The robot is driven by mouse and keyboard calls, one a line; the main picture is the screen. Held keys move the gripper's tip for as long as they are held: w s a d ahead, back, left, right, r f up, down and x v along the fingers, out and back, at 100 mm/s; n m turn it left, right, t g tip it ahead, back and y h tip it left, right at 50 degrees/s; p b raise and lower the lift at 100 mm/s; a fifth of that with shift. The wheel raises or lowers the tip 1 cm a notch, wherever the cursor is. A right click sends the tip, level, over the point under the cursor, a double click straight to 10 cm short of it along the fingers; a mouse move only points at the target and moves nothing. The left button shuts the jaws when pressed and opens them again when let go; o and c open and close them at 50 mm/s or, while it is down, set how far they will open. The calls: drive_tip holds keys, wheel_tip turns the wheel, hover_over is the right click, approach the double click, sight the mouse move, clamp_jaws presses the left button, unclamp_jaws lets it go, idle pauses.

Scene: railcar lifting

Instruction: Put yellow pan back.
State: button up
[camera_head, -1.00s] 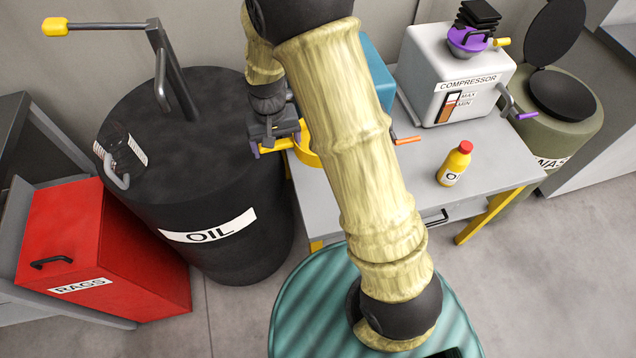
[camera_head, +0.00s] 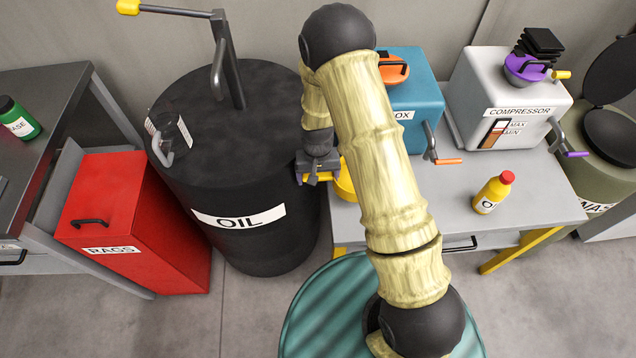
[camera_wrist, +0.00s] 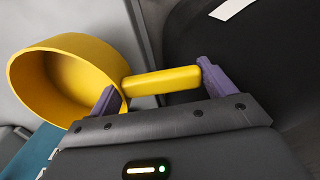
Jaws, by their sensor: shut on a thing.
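The yellow pan (camera_head: 344,186) shows in the head view between the black oil drum and the grey table's left end, partly hidden behind my arm. In the wrist view the pan's round, empty bowl (camera_wrist: 88,62) is at the left, tilted with its opening facing left. My gripper (camera_head: 318,172) is shut on the pan's handle (camera_wrist: 160,80), with purple fingers at both ends of it; the gripper also shows in the wrist view (camera_wrist: 158,86). I cannot tell whether the pan touches the table.
The black oil drum (camera_head: 262,180) stands left of the gripper. The grey table (camera_head: 450,195) bears a blue box (camera_head: 415,120), a compressor (camera_head: 505,95) and a yellow bottle (camera_head: 493,192). A red rags bin (camera_head: 125,220) and a dark bench (camera_head: 50,110) with a green bottle (camera_head: 18,120) are farther left.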

drive_tip(key=shift+f, duration=0.1)
drive_tip(key=shift+f, duration=2.05)
drive_tip(key=o, duration=1.1)
drive_tip(key=shift+f, duration=0.1)
wheel_tip(320, 180, up, 11)
drive_tip(key=shift+r+b, duration=0.2)
drive_tip(key=shift+b, duration=0.15)
drive_tip(key=shift+r, duration=0.45)
